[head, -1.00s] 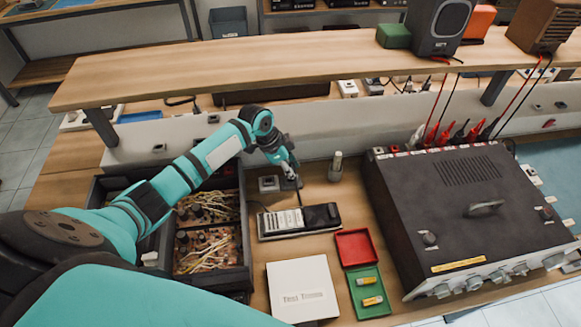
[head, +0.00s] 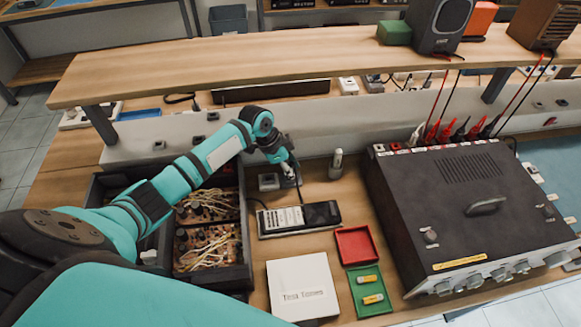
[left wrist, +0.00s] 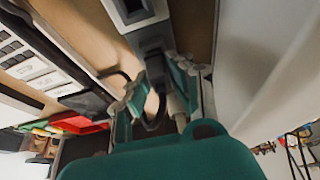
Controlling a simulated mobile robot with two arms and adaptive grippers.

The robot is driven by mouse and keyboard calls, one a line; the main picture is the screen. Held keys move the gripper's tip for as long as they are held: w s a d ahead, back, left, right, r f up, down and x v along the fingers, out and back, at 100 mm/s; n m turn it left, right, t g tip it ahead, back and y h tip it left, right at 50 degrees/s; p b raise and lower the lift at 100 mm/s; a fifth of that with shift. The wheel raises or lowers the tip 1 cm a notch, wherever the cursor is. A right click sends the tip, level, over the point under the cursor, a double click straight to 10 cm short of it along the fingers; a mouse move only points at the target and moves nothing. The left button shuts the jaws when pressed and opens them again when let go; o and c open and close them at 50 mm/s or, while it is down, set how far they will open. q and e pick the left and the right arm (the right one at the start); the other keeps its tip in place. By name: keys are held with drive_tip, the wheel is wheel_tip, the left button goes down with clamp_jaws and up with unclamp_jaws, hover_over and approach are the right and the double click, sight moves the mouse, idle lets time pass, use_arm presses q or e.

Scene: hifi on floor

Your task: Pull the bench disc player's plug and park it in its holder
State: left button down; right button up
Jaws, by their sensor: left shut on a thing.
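My left gripper (head: 291,176) is at the small grey blocks behind the flat black-and-white device. It is shut on a dark plug (left wrist: 154,62), seen in the left wrist view between the gripper fingers (left wrist: 152,100). The plug's front is against a grey socket block (left wrist: 138,14); I cannot tell how far it is seated. A black cord (left wrist: 155,120) bends away behind the plug. The device (head: 320,214), perhaps the disc player, lies on the bench with a cable at its left end. Another grey block (head: 268,182), possibly the holder, stands left of the gripper. My right gripper is out of view.
A grey-white cylinder (head: 336,165) stands right of the gripper. Red (head: 356,244) and green (head: 358,300) trays and a white box (head: 301,288) lie in front. A large dark instrument (head: 470,205) fills the right. A shelf (head: 300,65) overhangs the back.

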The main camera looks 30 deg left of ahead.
use_arm(q)
drive_tip(key=shift+f, duration=0.2)
idle(0.5)
drive_tip(key=c, duration=1.1)
unclamp_jaws()
drive_tip(key=shift+r, duration=0.1)
drive_tip(key=w+d+p+v, duration=0.1)
drive_tip(key=p+v, duration=0.4)
drive_tip(key=v, duration=1.1)
drive_tip(key=shift+r, duration=0.5)
